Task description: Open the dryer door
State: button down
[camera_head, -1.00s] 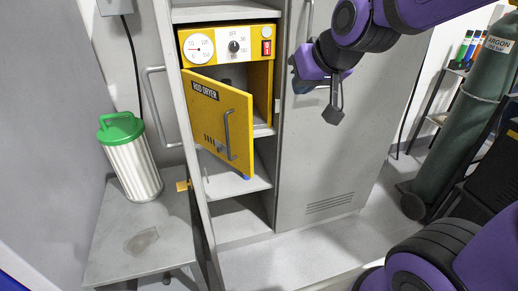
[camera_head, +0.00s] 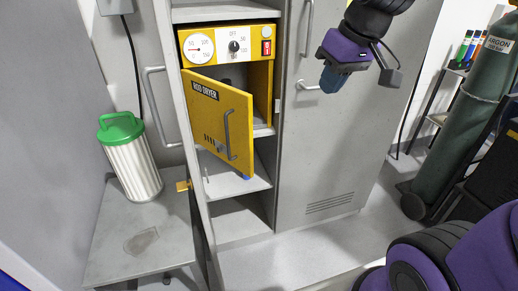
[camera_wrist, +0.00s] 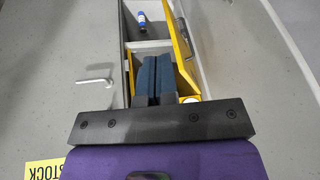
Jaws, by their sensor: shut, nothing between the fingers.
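The yellow rod dryer (camera_head: 228,32) sits on a shelf in the open grey cabinet. Its yellow door (camera_head: 206,108), labelled ROD DRYER, stands swung out to the left at a wide angle, showing part of the dark interior. The door's grey handle (camera_head: 228,135) is on its outer face. My gripper (camera_head: 328,80) is to the right of the dryer, in front of the closed cabinet door, apart from the dryer door. In the wrist view its dark blue fingers (camera_wrist: 153,75) are together and empty, and the yellow dryer door (camera_wrist: 181,42) shows beyond them.
The closed grey cabinet door (camera_head: 335,140) with a small handle (camera_head: 308,86) is behind my gripper. A metal canister with green lid (camera_head: 130,165) stands on a side table (camera_head: 110,240) at left. A green argon cylinder (camera_head: 462,130) stands at right. The floor in front is clear.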

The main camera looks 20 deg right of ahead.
jog(key=w+d+f+n+g+y, duration=0.2)
jog(key=w+f+n+y, duration=0.25)
jog(key=w+f, duration=2)
jog(key=s+a+f, duration=0.1)
jog(key=a+f, duration=0.6)
jog(key=a, duration=0.2)
jog(key=shift+s+a+y, duration=0.15)
jog(key=shift+y, duration=0.2)
jog(key=s+a, duration=0.4)
jog(key=a, duration=0.5)
jog(key=shift+s, duration=0.25)
